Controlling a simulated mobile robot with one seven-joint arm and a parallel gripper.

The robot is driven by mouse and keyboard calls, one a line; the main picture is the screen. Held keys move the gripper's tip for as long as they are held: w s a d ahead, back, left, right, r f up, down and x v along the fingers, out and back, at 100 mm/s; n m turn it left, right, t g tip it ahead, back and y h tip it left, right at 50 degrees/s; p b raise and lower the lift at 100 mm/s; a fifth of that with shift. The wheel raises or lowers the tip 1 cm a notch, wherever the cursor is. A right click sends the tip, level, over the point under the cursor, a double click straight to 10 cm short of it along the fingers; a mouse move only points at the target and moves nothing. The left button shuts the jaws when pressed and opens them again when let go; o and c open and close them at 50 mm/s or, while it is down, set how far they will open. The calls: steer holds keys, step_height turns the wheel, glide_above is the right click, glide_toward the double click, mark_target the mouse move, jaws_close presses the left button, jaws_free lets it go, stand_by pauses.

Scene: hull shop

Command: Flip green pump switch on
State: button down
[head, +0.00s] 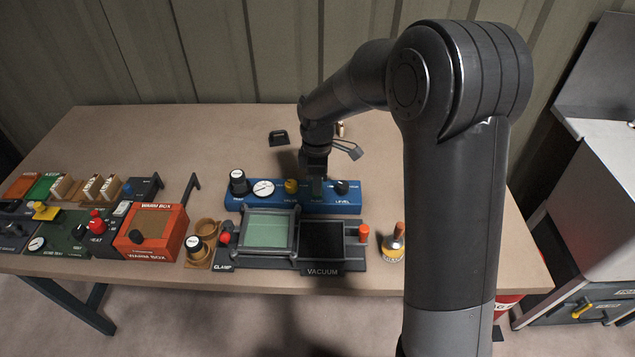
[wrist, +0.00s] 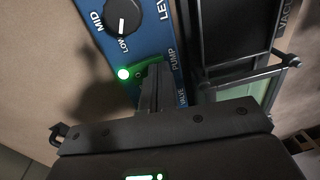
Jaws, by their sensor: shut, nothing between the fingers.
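The blue control panel (head: 258,202) lies on the bench behind the vacuum frame. It also shows in the wrist view (wrist: 87,22). The green pump switch plate (wrist: 132,68) sits on it beside the PUMP label, with a small lamp (wrist: 123,74) glowing bright white-green at one end. My gripper (wrist: 155,75) is shut and empty, with its fingertips right over the green plate. The fingers hide the switch lever, so its position and whether they touch it cannot be told. In the head view, my gripper (head: 315,177) points down at the panel's middle.
A black LEVEL knob (wrist: 122,18) is close to my fingers. The vacuum frame (head: 237,258) with a green window stands in front of the panel. An orange warm box (head: 178,222) and other devices stand left. The bench behind the panel is mostly clear.

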steer(key=shift+w, duration=0.1)
steer(key=shift+w+r, duration=0.2)
steer(key=shift+w, duration=0.45)
step_height(320, 180, up, 14)
steer(key=s, duration=0.2)
steer(key=shift+f, duration=0.1)
stand_by(0.5)
